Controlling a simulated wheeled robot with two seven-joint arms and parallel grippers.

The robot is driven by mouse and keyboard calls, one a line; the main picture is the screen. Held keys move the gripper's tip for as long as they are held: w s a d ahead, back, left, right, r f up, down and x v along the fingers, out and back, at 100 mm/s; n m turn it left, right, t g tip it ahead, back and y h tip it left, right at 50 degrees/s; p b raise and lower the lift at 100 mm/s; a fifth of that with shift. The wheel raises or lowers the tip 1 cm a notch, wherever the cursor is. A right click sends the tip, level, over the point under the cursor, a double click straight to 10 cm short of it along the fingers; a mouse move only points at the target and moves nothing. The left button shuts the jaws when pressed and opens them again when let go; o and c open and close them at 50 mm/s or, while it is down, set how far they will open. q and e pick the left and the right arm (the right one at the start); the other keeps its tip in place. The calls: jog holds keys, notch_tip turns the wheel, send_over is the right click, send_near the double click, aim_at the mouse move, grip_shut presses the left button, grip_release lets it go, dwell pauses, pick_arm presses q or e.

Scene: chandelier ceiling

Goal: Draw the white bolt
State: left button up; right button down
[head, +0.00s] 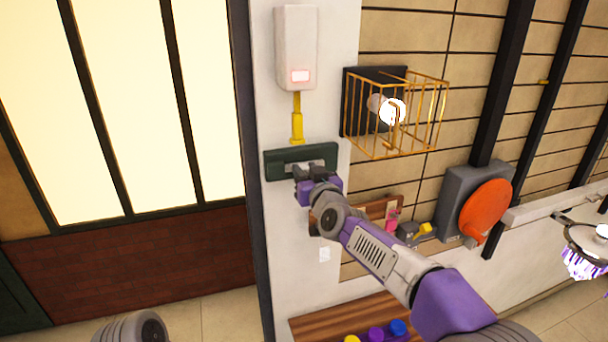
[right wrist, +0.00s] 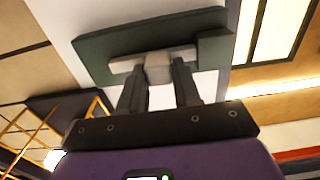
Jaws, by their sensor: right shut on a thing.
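The white bolt is a pale bar with a raised block in its middle, lying across a dark green plate (head: 272,165) on the white wall post. In the right wrist view the bolt (right wrist: 157,67) and the plate (right wrist: 105,58) show close up. My right gripper (head: 309,171) reaches the plate from below right and covers part of the bolt in the head view. Its two fingers (right wrist: 158,85) stand on either side of the bolt's middle block and are shut on it. My left gripper is not in view.
Above the plate are a yellow rod (head: 297,122) and a white box (head: 296,48). To the right are a wire cage with a lamp (head: 393,111) and a red-orange disc (head: 487,210). A wooden shelf (head: 320,328) with coloured knobs is below. A paned door (head: 120,110) stands left.

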aim_at(321, 162)
jog(key=d, duration=0.1)
jog(key=w+d+b, duration=0.1)
jog(key=d, duration=0.1)
jog(key=d+b, duration=0.1)
jog(key=d, duration=0.1)
jog(key=shift+w+f, duration=0.15)
jog(key=shift+w, duration=0.15)
jog(key=shift+a, duration=0.15)
jog(key=c, duration=0.9)
grip_release()
jog(key=shift+d, duration=0.2)
jog(key=shift+s+a, duration=0.1)
jog(key=shift+a, duration=0.05)
jog(key=shift+s+b, duration=0.15)
jog(key=shift+b, duration=0.15)
jog(key=b+v, duration=0.1)
jog(key=v, duration=0.6)
jog(key=shift+s, duration=0.1)
